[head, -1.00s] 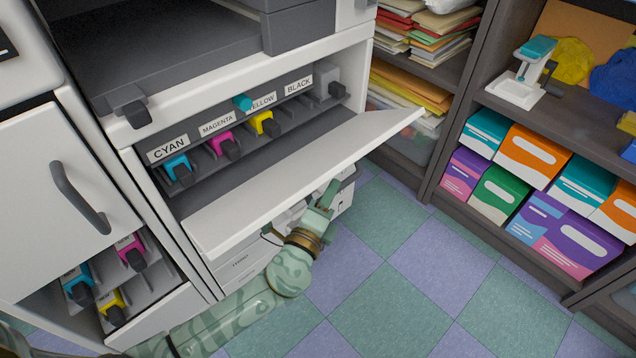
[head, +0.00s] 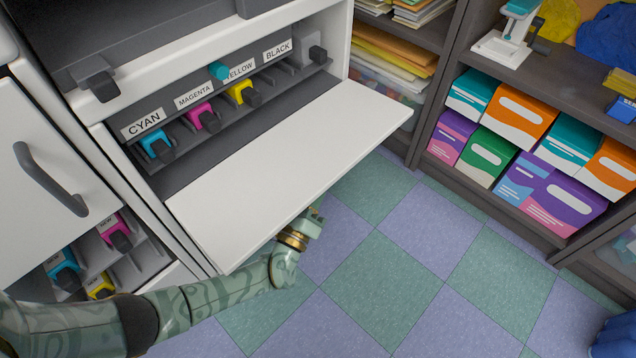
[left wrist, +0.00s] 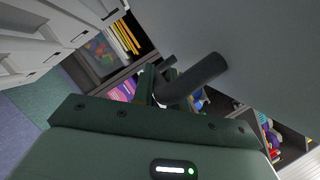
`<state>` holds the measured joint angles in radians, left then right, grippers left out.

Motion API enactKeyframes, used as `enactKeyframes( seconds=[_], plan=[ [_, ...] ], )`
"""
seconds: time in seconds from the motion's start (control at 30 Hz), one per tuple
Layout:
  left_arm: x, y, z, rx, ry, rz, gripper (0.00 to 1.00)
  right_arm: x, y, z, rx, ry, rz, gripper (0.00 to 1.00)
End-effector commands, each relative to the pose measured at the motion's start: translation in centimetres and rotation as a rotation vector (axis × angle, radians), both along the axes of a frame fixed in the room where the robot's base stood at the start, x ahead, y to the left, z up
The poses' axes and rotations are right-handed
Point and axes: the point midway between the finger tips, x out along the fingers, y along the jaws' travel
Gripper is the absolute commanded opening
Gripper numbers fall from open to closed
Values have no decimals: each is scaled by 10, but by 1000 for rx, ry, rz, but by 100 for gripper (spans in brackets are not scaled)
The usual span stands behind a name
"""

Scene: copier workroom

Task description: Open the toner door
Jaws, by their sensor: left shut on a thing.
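The toner door (head: 290,165), a white flap on the copier's front, is hinged down and stands out nearly level. Behind it are labelled slots with a cyan cartridge (head: 157,146), a magenta cartridge (head: 204,117) and a yellow cartridge (head: 243,93). My left gripper (head: 312,220) is at the door's outer edge, its fingers mostly hidden beneath the flap. In the left wrist view, my left gripper (left wrist: 164,82) is shut on the dark round door handle (left wrist: 200,75), below the grey underside of the door. My right gripper is not in view.
A small teal knob (head: 218,70) sits above the slots. A bin of new cartridges (head: 150,262) lies below a white cabinet door with a dark handle (head: 48,180). Shelves with coloured boxes (head: 515,115) stand at right. The tiled floor (head: 400,270) between is clear.

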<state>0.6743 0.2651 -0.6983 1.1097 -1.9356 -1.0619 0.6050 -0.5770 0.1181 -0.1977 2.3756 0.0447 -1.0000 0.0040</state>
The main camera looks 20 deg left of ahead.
Motion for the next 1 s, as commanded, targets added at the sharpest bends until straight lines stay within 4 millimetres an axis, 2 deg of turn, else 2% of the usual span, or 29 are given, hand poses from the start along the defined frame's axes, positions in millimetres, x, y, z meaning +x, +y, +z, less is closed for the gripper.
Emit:
enactKeyframes(
  seconds=[0.53, 0.57, 0.6, 0.87, 1.0],
  plan=[
    [-1, 2, -6, 26, -3, 0, 0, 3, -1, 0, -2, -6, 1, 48],
    [-1, 2, -6, 26, -3, -1, 23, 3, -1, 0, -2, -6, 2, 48],
    [-1, 2, -6, 25, -3, 0, 34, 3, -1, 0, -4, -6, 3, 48],
    [-1, 1, -5, 24, -6, -2, 36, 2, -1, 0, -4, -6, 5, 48],
    [-8, 1, -6, 24, -6, -2, 36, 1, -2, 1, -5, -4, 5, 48]
  ],
)
